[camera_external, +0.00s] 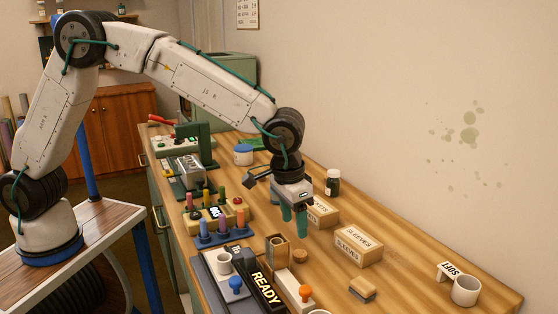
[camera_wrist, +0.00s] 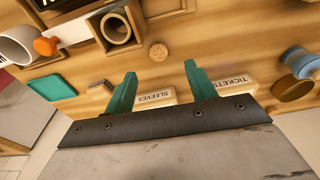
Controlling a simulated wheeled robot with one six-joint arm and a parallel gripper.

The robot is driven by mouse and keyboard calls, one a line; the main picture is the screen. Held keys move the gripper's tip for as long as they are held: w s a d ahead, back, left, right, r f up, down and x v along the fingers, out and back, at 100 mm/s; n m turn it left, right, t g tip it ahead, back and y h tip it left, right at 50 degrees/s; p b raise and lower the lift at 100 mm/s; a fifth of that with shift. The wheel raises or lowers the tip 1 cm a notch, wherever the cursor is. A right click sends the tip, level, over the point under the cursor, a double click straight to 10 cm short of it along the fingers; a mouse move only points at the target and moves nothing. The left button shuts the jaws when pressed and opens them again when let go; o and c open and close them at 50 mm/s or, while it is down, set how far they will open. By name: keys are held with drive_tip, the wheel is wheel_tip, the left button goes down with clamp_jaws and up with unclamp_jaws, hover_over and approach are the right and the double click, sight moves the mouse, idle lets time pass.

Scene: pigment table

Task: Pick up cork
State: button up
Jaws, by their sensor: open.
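A small round tan cork (camera_external: 299,256) stands on the wooden table beside a square wooden holder (camera_external: 277,250). In the wrist view the cork (camera_wrist: 158,52) shows from above, just off the holder's corner (camera_wrist: 116,27). My gripper (camera_external: 293,220) hangs pointing down above the table, behind the cork in the outside view. Its two green fingers are apart with nothing between them. In the wrist view the cork lies a little beyond the gap between the fingertips (camera_wrist: 160,72), apart from both.
A SLEEVES box (camera_external: 358,245) and a second box (camera_external: 321,212), labelled TICKETS in the wrist view (camera_wrist: 230,82), stand near the gripper. A dark bottle (camera_external: 333,184) is behind.

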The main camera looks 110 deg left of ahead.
sight(300, 253)
drive_tip(key=shift+w+a+f, duration=0.15)
drive_tip(key=shift+w+f, duration=0.05)
drive_tip(key=shift+f, duration=0.2)
drive_tip(key=shift+w+a+f, duration=0.1)
drive_tip(key=shift+w+f, duration=0.05)
drive_tip(key=shift+f, duration=0.25)
drive_tip(key=f, duration=0.7)
drive_tip(key=shift+w+a, duration=0.15)
drive_tip(key=shift+w, duration=0.15)
drive_tip(key=c, duration=1.1)
